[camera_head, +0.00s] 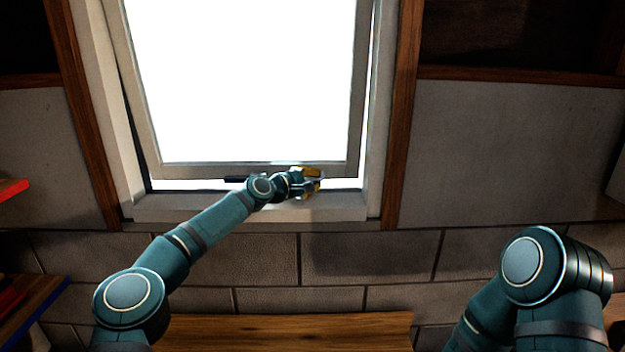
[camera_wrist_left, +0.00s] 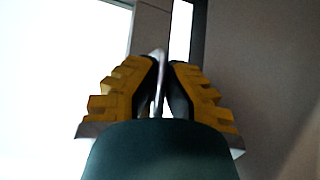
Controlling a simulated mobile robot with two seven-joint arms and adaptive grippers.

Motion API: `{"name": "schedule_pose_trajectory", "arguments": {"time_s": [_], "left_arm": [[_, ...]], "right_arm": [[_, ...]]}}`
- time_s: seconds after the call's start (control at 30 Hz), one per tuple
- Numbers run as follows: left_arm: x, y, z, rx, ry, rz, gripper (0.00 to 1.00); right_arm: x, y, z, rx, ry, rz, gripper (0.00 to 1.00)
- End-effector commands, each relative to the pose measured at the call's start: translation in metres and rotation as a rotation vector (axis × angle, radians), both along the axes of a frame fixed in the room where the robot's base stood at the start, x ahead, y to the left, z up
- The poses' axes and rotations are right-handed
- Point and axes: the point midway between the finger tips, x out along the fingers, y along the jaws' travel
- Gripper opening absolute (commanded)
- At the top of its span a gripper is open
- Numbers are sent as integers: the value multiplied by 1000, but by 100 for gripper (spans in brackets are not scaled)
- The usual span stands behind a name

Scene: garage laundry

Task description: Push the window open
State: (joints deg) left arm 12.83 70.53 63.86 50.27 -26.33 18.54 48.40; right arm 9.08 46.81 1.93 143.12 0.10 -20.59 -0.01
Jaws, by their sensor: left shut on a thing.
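The window (camera_head: 210,170) is a pale grey sash with a bright white pane, set in a light frame (camera_head: 170,207). Its sash stands slightly ajar, with bright gaps along its bottom and sides. My left gripper (camera_head: 312,183), with yellow fingers, is at the bottom edge of the sash, right of its middle. In the left wrist view, the fingers (camera_wrist_left: 162,75) are closed around a thin, light metal piece (camera_wrist_left: 158,60), apparently the window handle. Most of that piece is hidden by the fingers. My right arm shows at the lower right, but its gripper is out of the picture.
Brown wooden trim (camera_head: 402,110) borders the window frame. A grey block wall (camera_head: 350,257) lies below, with a wooden surface (camera_head: 290,331) at the bottom. Red objects (camera_head: 12,189) and a shelf (camera_head: 40,300) stand at the left edge.

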Motion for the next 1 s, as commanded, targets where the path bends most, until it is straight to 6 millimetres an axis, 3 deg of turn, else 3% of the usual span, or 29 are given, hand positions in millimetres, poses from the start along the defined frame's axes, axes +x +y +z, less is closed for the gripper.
{"name": "schedule_pose_trajectory", "arguments": {"time_s": [0.03,0.1,0.13,0.77,1.0], "left_arm": [[-1,-2,4,-4,-4,-2,0],[-1,-2,3,-3,-3,-2,31],[-1,-2,3,-3,-3,-2,41],[-1,0,-2,2,2,0,41],[-15,0,3,3,-5,-2,41]], "right_arm": [[0,0,0,0,0,0,0],[0,0,0,0,0,0,0],[0,0,0,0,0,0,0],[0,0,-1,0,-1,0,0],[0,0,-14,0,-1,0,0]]}}
